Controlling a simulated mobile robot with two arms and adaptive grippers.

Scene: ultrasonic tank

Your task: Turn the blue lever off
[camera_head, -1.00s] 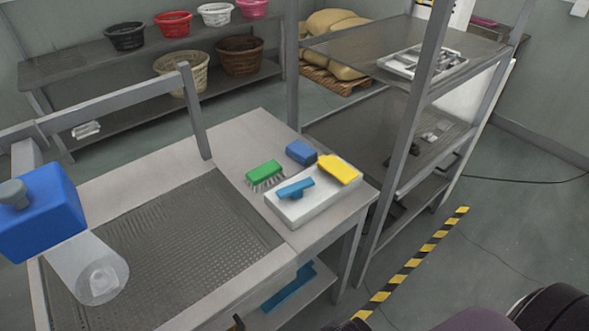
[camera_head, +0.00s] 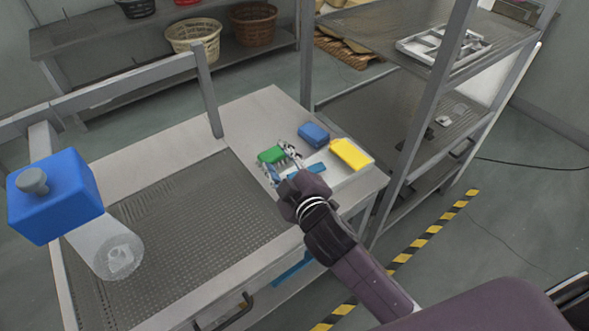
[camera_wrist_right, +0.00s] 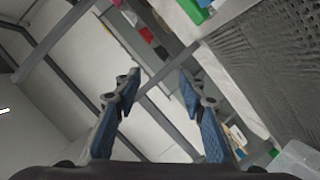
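No part that is clearly a blue lever shows. A blue box (camera_head: 62,200) with a grey knob (camera_head: 33,181) is at the left of the head view, above a clear cylinder (camera_head: 112,250). A blue bar (camera_head: 293,268) shows low under the table, partly hidden. My right gripper (camera_head: 278,162) is over the table's right part, in front of the green brush (camera_head: 270,155) and the white tray. Its fingers also show in the right wrist view (camera_wrist_right: 160,88), apart with nothing between them. My left gripper is not in view.
A steel tank table with a perforated basin (camera_head: 190,225) fills the middle. A blue block (camera_head: 314,134) and a yellow item (camera_head: 350,154) are near its right end. A black handle (camera_head: 238,313) is at the front edge. A metal shelf rack (camera_head: 425,105) stands at the right.

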